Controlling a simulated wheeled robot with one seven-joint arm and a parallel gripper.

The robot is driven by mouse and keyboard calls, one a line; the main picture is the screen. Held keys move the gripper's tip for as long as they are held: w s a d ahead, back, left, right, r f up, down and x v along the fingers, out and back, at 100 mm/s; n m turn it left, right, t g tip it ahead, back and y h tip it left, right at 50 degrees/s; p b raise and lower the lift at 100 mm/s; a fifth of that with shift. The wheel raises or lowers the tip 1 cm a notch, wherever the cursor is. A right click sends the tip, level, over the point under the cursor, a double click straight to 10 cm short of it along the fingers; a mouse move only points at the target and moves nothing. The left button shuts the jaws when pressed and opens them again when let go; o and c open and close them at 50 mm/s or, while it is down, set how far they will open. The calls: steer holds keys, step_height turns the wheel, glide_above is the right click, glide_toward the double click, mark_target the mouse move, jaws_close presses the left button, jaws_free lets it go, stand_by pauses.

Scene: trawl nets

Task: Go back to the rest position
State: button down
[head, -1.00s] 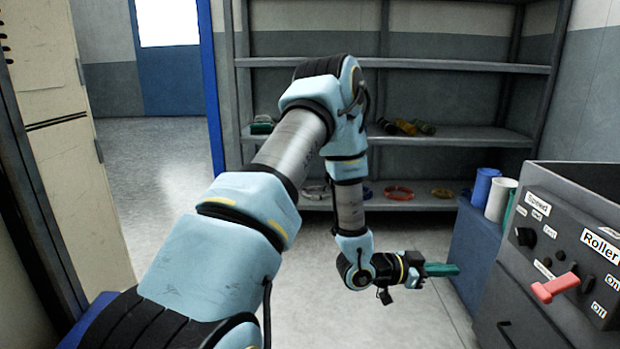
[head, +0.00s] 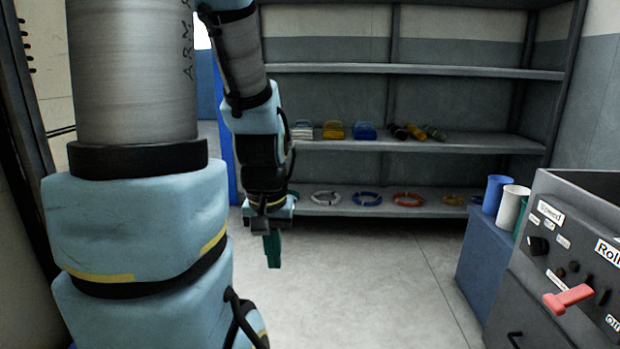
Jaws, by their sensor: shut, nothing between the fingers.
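My gripper (head: 272,250) hangs at the end of my folded arm, left of the middle in the head view. Its green fingers point down over the bare floor and are shut with nothing between them. It is in front of the left end of the shelf rack (head: 470,142) and appears apart from it. My upper arm fills much of the left side and hides what lies behind it.
On the rack's middle shelf are white, yellow and blue items (head: 334,130) and several dark rolls (head: 415,132). Coloured rings (head: 366,199) lie on the lower shelf. At right, cups (head: 511,203) stand on a blue box beside a control panel (head: 575,265) with a red lever. The central floor (head: 380,270) is clear.

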step_height(320, 180, up, 27)
steer(key=p, duration=2.5)
steer(key=shift+w+f, duration=0.2)
